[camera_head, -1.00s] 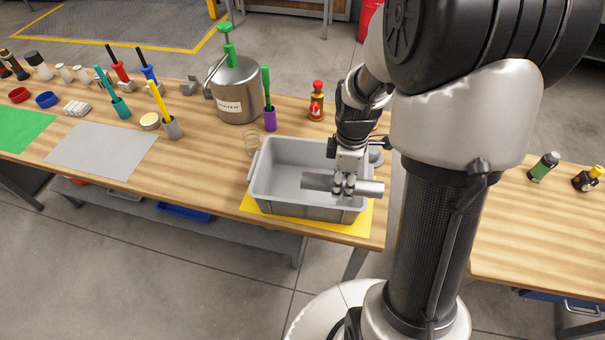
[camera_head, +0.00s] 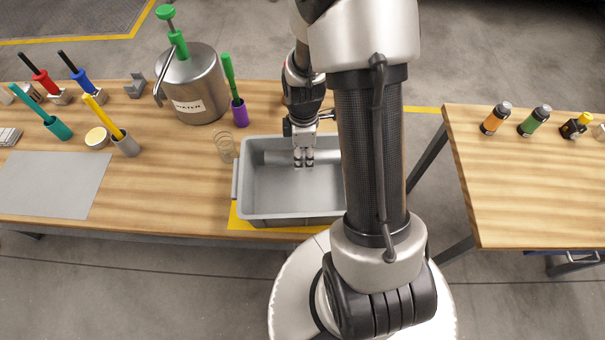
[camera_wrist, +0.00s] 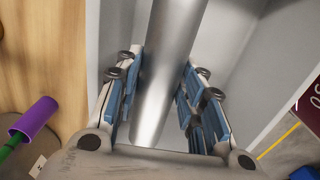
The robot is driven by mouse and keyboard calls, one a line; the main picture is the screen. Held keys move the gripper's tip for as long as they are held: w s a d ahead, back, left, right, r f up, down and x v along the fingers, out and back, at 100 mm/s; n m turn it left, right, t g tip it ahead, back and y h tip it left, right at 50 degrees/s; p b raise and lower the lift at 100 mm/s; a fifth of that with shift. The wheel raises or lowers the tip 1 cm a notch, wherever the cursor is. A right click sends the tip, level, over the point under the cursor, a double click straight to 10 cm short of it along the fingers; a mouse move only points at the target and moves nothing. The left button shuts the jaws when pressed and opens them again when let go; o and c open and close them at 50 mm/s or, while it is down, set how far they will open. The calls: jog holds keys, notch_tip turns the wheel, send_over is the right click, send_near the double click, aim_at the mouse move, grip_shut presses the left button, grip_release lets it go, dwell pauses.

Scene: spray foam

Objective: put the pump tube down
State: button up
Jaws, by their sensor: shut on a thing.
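The pump tube (camera_wrist: 168,60) is a smooth grey metal cylinder in the wrist view, running lengthwise between my gripper's blue-padded fingers (camera_wrist: 158,98). My gripper is shut on it. In the head view my gripper (camera_head: 303,160) points down over the back part of the grey tray (camera_head: 270,197). The tray's pale walls show around the tube in the wrist view. Whether the tube touches the tray floor I cannot tell. My arm hides the tray's right end.
The tray stands on a yellow mat (camera_head: 240,222) at the bench's front edge. Left of it are a clear coiled item (camera_head: 226,147), a purple cup with a green handle (camera_head: 239,112) and a metal tank (camera_head: 193,90). A grey mat (camera_head: 50,185) lies bare further left.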

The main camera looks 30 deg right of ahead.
aim_at(303, 178)
notch_tip(303, 178, down, 9)
jog(key=shift+w+f+b, duration=0.1)
jog(key=shift+f+b, duration=0.05)
jog(key=shift+b, duration=1.1)
jog(key=shift+f, duration=0.1)
jog(key=o, duration=1.3)
jog(key=shift+c, duration=0.2)
notch_tip(303, 178, up, 12)
jog(key=p, duration=0.4)
jog(key=a+r+m+t, duration=0.1)
jog(key=a+r+m, duration=0.2)
jog(key=r, duration=0.7)
jog(key=s+a+r+m+t, duration=0.1)
jog(key=s+a+r+m, duration=0.3)
jog(key=s+r, duration=0.3)
jog(key=s+a+r+m+t, duration=0.2)
jog(key=s+a+r+m, duration=0.2)
jog(key=s+r, duration=0.4)
jog(key=shift+a+r+m+t, duration=0.2)
jog(key=shift+r+m+t, duration=0.1)
jog(key=shift+m, duration=0.3)
